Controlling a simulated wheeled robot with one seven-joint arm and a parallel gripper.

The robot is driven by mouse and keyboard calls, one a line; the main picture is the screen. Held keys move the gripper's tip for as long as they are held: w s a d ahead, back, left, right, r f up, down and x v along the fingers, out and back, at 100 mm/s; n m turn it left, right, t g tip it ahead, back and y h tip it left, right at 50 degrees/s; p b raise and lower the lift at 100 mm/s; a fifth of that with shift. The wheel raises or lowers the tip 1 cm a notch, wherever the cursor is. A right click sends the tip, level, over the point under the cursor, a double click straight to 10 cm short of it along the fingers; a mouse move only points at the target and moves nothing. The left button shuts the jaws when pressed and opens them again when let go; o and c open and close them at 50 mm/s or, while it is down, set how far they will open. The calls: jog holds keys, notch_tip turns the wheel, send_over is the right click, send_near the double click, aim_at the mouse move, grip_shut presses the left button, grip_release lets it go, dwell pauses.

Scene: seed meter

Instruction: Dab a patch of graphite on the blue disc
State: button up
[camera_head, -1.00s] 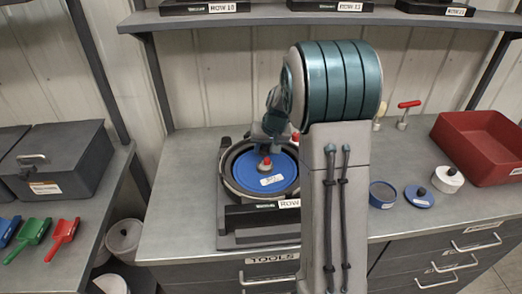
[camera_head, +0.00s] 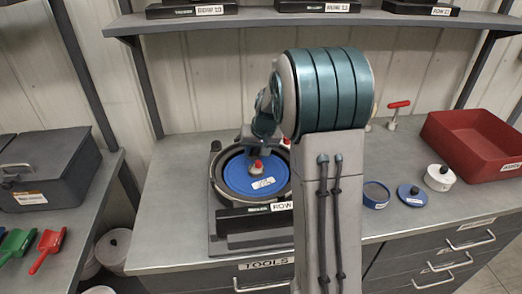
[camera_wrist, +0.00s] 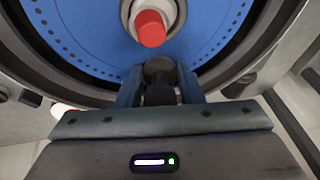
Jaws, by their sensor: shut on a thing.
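The blue disc (camera_head: 240,182) lies flat in a round black-rimmed housing on the bench, with a white label and a red-topped hub at its centre. It fills the upper wrist view (camera_wrist: 85,40), with rows of small holes near its rim; the red hub cap (camera_wrist: 151,28) is just ahead of the fingers. My gripper (camera_wrist: 160,85) is shut on a dark, round-headed thing (camera_wrist: 160,70), over the near rim of the disc in the wrist view. I cannot tell whether it touches the disc.
Right of my arm are a blue tin (camera_head: 376,194), a blue lid with a dark knob (camera_head: 411,195), a white pot (camera_head: 440,177), a red-handled tool (camera_head: 397,113) and a red tray (camera_head: 475,145). Coloured scoops (camera_head: 47,249) and a grey box (camera_head: 45,168) are at left.

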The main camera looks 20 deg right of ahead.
aim_at(233, 164)
jog(key=shift+s+a, duration=0.2)
jog(key=shift+a, duration=1.45)
jog(key=shift+s+a, duration=0.15)
jog(key=shift+a, duration=1.5)
jog(key=shift+w+d+f+b, duration=0.15)
jog(key=shift+d+b, duration=0.4)
jog(key=shift+d, duration=0.95)
jog(key=shift+w+d+r+b, duration=0.15)
jog(key=shift+d+b, duration=0.35)
jog(key=shift+d, duration=1)
jog(key=shift+w+d, duration=0.2)
jog(key=shift+d, duration=1.55)
jog(key=shift+d+b, duration=0.15)
jog(key=shift+b, duration=0.3)
jog(key=shift+s+a, duration=0.15)
jog(key=shift+a, duration=1.5)
jog(key=shift+s+a, duration=0.2)
jog(key=shift+a, duration=1.4)
jog(key=shift+s+a, duration=0.15)
jog(key=shift+a, duration=1.5)
jog(key=shift+r+p, duration=1.85)
jog(key=shift+r, duration=1.15)
